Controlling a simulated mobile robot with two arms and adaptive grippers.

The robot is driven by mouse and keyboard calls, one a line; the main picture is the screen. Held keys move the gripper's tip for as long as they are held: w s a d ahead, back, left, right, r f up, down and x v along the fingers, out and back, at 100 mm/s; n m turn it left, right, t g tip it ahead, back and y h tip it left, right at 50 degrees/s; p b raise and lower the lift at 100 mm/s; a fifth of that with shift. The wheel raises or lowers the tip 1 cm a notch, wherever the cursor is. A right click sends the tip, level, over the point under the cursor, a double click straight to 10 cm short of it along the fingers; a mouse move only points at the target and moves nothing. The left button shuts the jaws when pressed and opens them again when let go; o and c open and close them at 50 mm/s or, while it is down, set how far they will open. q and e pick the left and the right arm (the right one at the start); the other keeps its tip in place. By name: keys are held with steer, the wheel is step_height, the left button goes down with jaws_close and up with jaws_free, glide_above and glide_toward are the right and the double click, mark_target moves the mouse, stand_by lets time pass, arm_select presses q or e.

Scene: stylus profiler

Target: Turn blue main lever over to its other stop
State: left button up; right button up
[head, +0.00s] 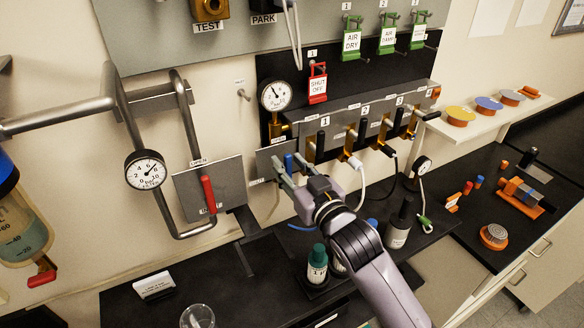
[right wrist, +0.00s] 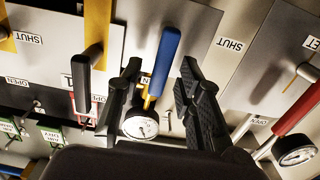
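The blue main lever (head: 289,163) is on a grey plate on the wall manifold, left of the row of black levers. In the right wrist view the blue lever (right wrist: 164,62) is a long blue handle on a brass stem, beside a SHUT label. My right gripper (head: 287,170) is at the lever, its fingers reaching toward the plate. In the right wrist view the right gripper (right wrist: 158,84) is open, with one finger on each side of the blue handle and a visible gap to both. My left gripper is not in view.
A black lever (head: 321,145) is close on the right. A red lever (head: 209,194) is on a plate to the left. A pressure gauge (head: 276,96) is above. Bottles, including a green-capped one (head: 317,262), stand on the black bench below my right arm.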

steer(key=v, duration=1.2)
